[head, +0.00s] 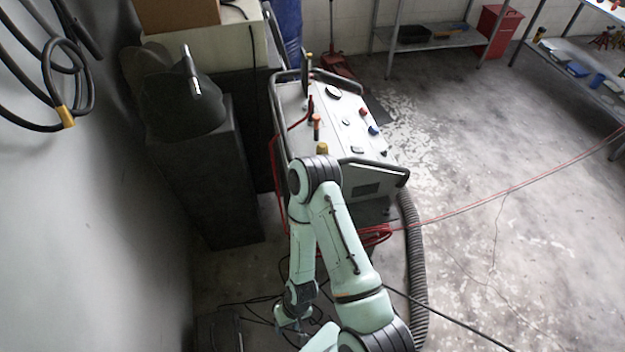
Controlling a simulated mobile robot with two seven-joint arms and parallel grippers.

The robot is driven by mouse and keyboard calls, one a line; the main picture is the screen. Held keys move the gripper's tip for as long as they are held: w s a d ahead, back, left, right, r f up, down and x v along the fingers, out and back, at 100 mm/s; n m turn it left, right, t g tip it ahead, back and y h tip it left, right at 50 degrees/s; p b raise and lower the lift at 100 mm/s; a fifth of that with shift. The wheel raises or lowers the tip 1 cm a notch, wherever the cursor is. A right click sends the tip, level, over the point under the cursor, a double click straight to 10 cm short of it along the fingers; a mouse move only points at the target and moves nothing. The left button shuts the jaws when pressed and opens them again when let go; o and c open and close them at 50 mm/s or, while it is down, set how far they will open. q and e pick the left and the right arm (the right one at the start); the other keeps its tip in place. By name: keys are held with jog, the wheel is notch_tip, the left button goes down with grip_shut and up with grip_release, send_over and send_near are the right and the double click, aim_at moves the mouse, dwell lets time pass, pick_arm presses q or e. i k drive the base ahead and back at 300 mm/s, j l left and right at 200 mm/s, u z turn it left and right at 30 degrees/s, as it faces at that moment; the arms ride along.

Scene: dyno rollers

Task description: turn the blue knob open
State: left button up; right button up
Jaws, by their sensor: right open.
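The blue knob (374,130) is small and sits on the right side of the light grey top panel of a wheeled machine (345,140). A red knob (363,112) is just behind it. Which way the blue knob is turned is too small to tell. My right arm rises in front of the machine, bends at the elbow near its front edge and hangs back down. My right gripper (291,319) is low at the bottom of the head view, well below and apart from the knob. It is open, small and partly hidden. My left gripper is out of view.
Black tubular rails (372,166) border the machine's panel. A corrugated hose (413,265) and red cables lie at its right. Dark cables cover the floor near my gripper. A dark cabinet (210,180) stands at left. The floor at right is mostly clear up to metal shelves (565,75).

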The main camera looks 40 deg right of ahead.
aim_at(373, 129)
jog(key=l+z, duration=0.1)
jog(key=z, duration=2.65)
jog(key=i+z, duration=0.45)
jog(key=i, duration=0.2)
jog(key=i+j+z, duration=0.1)
jog(key=i+z, duration=0.3)
jog(key=i, duration=0.2)
jog(key=i+u, duration=0.2)
jog(key=i, duration=0.3)
jog(key=i+l+u, duration=0.15)
jog(key=i, duration=0.35)
jog(key=i+l+u, duration=0.2)
jog(key=i, duration=0.3)
jog(key=i+u, duration=0.3)
jog(key=u, duration=0.15)
jog(key=i+u, duration=0.45)
jog(key=i+l+u, duration=0.15)
jog(key=u, duration=2.1)
jog(key=l, duration=0.05)
